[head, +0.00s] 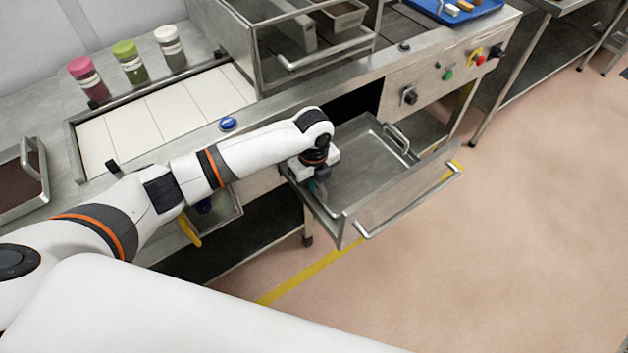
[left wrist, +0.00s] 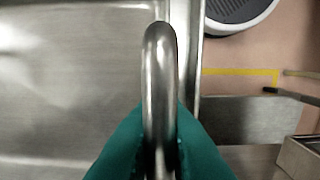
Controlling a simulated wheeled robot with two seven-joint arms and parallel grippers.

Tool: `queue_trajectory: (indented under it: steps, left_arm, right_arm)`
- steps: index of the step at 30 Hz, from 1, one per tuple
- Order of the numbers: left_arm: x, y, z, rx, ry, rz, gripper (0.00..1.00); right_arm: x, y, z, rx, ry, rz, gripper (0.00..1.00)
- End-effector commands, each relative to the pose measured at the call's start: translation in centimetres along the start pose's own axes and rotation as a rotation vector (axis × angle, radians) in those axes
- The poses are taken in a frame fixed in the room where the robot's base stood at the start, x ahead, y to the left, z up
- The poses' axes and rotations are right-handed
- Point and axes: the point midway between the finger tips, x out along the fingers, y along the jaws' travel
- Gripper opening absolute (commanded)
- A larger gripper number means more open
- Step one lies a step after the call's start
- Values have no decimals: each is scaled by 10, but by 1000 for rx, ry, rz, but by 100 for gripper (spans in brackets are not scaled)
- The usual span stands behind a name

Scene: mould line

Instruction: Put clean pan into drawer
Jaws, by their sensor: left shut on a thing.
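The clean pan (head: 365,160) is a shallow, empty steel tray with a loop handle at each end. It is level or nearly so, within the open drawer (head: 405,200) under the counter. I cannot tell whether it rests on the drawer's bottom. My left gripper (head: 318,186) is at the pan's near left end, inside the drawer's left side. In the left wrist view its teal fingers (left wrist: 160,150) are shut around the pan's loop handle (left wrist: 159,65), with the pan's bare floor (left wrist: 70,80) to the left. My right gripper is out of view.
The drawer's front has a long bar handle (head: 410,205). A steel frame (head: 290,45) stands on the counter above. Jars (head: 130,62), a pan of brown material (head: 20,185) and a blue tray (head: 455,10) are on the worktops. The floor right of the drawer is clear.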

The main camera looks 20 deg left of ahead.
Motion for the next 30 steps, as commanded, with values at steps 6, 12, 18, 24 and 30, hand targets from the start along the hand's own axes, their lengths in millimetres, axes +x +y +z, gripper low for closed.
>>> queue_trajectory:
  steps: [6, 12, 18, 24, 30]
  left_arm:
    - [2, 0, 0, 0, 0, -1, 26]
    - [2, 0, 0, 0, 0, 0, 33]
    - [-3, 0, 0, 0, 0, 1, 33]
    - [-34, 1, -1, 1, 1, 4, 33]
    - [-78, 1, 0, 1, 0, 4, 33]
  right_arm:
    - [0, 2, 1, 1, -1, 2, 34]
    - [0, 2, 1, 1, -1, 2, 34]
    - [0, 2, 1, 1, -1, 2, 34]
    - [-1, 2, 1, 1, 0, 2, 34]
    - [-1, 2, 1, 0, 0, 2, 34]
